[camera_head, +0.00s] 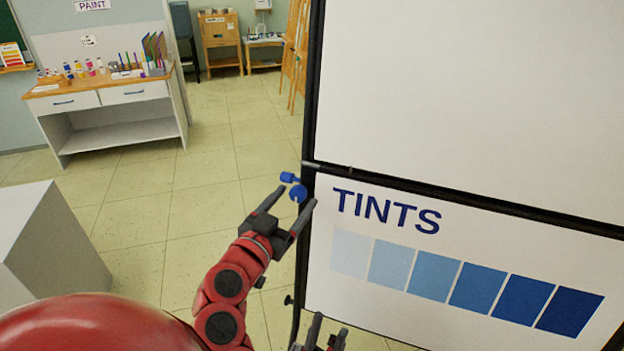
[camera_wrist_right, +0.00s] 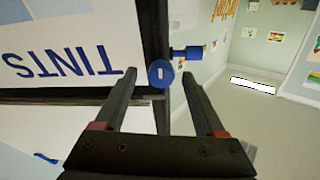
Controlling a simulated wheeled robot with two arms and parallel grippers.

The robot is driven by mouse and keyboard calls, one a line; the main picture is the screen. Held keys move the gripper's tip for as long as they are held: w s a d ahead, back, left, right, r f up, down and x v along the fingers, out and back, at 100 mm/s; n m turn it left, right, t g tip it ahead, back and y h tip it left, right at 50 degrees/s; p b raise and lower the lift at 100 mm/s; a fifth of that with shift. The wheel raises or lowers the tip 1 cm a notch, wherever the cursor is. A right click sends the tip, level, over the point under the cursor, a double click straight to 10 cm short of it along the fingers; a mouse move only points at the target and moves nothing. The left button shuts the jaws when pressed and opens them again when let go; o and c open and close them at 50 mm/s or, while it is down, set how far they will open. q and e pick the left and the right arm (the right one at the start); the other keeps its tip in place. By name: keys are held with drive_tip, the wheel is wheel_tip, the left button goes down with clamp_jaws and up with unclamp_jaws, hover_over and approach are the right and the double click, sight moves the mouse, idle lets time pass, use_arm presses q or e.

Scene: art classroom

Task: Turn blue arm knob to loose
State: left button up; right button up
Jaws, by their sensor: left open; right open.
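A blue round knob (camera_head: 298,193) with a short blue cylinder (camera_head: 287,177) beside it sits at the left edge of the black-framed board, near its dark crossbar. In the right wrist view the knob (camera_wrist_right: 160,74) faces me with a pale mark on it, and the cylinder (camera_wrist_right: 189,52) sticks out to its right. My right gripper (camera_head: 298,195) is open, its fingertips on either side of the knob. I cannot tell whether they touch it. My left gripper (camera_head: 330,322) is open at the bottom edge, in front of the lower panel, mostly cut off.
The white board's lower panel (camera_head: 384,223) reads TINTS above several blue swatches and fills the right side. A small black knob (camera_head: 288,300) sits lower on its frame. A grey block (camera_head: 60,250) stands at left. A paint table (camera_head: 110,90) is farther back, with open tiled floor between.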

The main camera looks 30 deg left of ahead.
drive_tip(key=shift+w+a, duration=0.1)
drive_tip(key=shift+w, duration=0.4)
drive_tip(key=shift+s, duration=0.15)
drive_tip(key=shift+r, duration=0.1)
clamp_jaws()
